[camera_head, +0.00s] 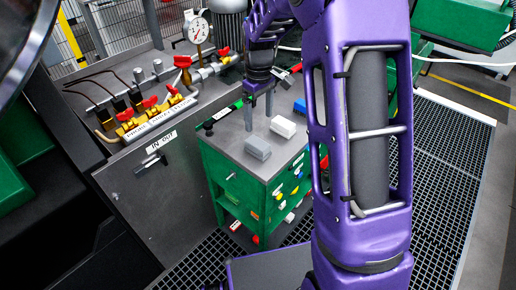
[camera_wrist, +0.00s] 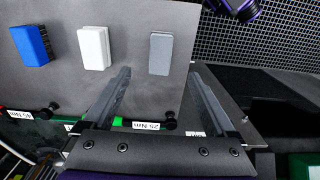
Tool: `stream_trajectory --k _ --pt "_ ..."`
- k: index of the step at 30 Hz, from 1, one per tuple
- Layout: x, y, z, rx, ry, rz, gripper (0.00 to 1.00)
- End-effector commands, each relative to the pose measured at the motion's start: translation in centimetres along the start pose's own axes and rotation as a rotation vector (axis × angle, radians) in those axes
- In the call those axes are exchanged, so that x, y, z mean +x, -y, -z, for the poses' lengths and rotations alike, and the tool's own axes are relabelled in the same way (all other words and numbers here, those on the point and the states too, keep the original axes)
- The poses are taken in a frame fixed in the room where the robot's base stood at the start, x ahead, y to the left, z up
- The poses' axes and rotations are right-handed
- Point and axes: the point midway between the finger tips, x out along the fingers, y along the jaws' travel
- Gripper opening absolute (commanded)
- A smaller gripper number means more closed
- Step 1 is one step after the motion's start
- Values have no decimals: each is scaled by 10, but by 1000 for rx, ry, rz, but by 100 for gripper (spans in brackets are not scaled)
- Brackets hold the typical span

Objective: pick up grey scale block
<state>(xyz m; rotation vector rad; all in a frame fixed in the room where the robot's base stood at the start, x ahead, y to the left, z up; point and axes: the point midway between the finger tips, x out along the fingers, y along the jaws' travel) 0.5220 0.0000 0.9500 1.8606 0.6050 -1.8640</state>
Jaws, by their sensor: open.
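The grey block (camera_head: 257,147) lies on the grey top of a green cabinet (camera_head: 240,136), nearest the cabinet's front edge. It also shows in the wrist view (camera_wrist: 161,53), ahead of my open fingers and roughly between their lines. My gripper (camera_head: 259,107) is above the cabinet top, behind the grey block in the head view, pointing down. In the wrist view my gripper (camera_wrist: 160,72) has its two fingers spread wide with nothing between them. The fingers do not appear to touch the block.
A white block (camera_head: 283,127) and a blue block (camera_head: 300,106) lie in a row beside the grey one. Torque tools with green labels (camera_wrist: 140,125) lie along one cabinet edge. A bench with red valves (camera_head: 150,105) and a gauge (camera_head: 196,30) stands at the left.

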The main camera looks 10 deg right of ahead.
Motion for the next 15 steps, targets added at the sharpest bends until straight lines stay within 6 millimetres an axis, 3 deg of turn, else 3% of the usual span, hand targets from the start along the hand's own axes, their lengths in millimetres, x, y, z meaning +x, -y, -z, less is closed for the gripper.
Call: stream_trajectory --k 1,6,15 --pt "14 0 0 0 3 2 91" --pt "46 0 0 0 3 1 91" --pt "66 0 1 -1 -1 -1 91"
